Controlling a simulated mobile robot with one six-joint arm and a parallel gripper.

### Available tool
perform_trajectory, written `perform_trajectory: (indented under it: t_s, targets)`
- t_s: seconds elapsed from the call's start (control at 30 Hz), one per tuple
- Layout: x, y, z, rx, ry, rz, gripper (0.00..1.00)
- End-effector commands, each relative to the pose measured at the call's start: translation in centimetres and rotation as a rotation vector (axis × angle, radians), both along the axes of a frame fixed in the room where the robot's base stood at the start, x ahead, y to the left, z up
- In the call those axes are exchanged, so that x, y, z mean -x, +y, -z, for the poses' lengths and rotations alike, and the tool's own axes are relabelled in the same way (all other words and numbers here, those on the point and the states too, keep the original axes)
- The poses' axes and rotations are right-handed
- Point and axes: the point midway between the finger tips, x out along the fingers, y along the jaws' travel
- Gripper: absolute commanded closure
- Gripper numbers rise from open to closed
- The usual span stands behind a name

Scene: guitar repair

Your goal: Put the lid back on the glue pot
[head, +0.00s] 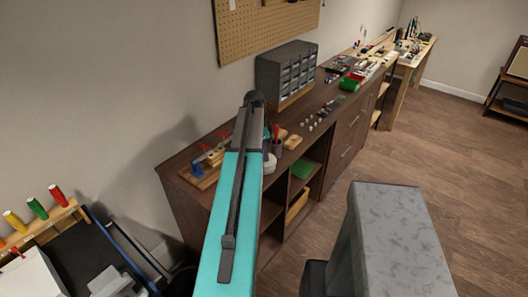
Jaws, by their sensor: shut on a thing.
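My arm reaches up the middle of the head view over the dark wooden workbench (228,139). My gripper does not show; the arm hides the spot behind it. A pale round pot-like thing (270,164) stands on the bench just right of the arm, partly covered by it. I cannot tell whether it is the glue pot or whether it has a lid on. No separate lid can be made out.
A dark cup with red-handled tools (277,146) and a small wooden block (293,142) stand nearby. A wooden jig with red clamps (203,167) is left of the arm.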

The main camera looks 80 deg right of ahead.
Motion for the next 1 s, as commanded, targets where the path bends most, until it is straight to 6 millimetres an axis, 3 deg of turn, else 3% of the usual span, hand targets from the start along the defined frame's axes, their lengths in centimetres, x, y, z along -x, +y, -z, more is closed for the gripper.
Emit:
perform_trajectory:
  t_s: [0.27,1.0]
  targets:
    - [-0.05,0.02,0.94,0.0,0.0,-0.001,1.0]
    - [-0.2,0.07,0.9,0.0,0.0,-0.002,1.0]
